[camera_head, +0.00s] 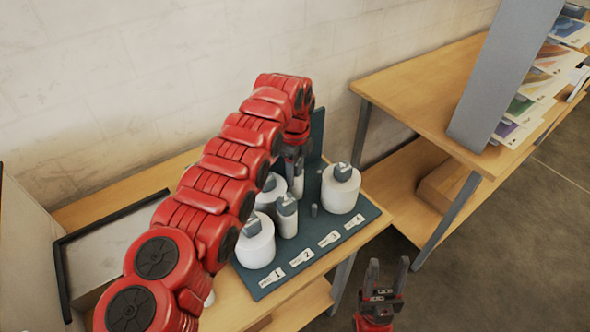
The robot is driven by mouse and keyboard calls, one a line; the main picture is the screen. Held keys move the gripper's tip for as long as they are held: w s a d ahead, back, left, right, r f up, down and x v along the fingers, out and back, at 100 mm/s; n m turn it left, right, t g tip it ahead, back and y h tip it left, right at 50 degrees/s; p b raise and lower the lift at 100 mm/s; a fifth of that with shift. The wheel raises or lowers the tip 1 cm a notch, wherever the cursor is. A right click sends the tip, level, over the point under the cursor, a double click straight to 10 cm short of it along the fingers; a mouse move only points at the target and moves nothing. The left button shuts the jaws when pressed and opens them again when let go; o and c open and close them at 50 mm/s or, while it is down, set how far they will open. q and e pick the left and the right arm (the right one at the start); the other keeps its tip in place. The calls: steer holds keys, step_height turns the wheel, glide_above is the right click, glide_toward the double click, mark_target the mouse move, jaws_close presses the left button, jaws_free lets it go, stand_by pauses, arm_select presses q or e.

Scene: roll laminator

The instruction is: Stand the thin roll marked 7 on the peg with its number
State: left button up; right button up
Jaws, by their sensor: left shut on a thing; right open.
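My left gripper (293,160) is at the back of the dark peg board (374,209), pointing down and partly hidden by my red arm. It is shut on a thin white roll (298,184) that shows just below it. I cannot read a number on this roll, nor tell whether it sits on a peg. A bare peg (314,210) stands behind label 3 (329,239). My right gripper (385,278) is open and empty, in front of the board at the lower right. My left arm hides the board's left back part.
Thick white rolls stand behind label 1 (257,248) and label 4 (340,193). A thin roll (288,221) stands behind label 2, another roll (268,196) behind. A dark-rimmed tray (62,270) lies left. A shelf unit (425,80) with grey post stands right.

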arm_select(q)
steer(key=o, duration=1.5)
steer(key=shift+r, duration=0.1)
steer(key=shift+r, duration=1.35)
steer(key=shift+r+p, duration=0.9)
steer(key=shift+r, duration=0.6)
steer(key=shift+r+p, duration=0.65)
steer(key=shift+r, duration=0.45)
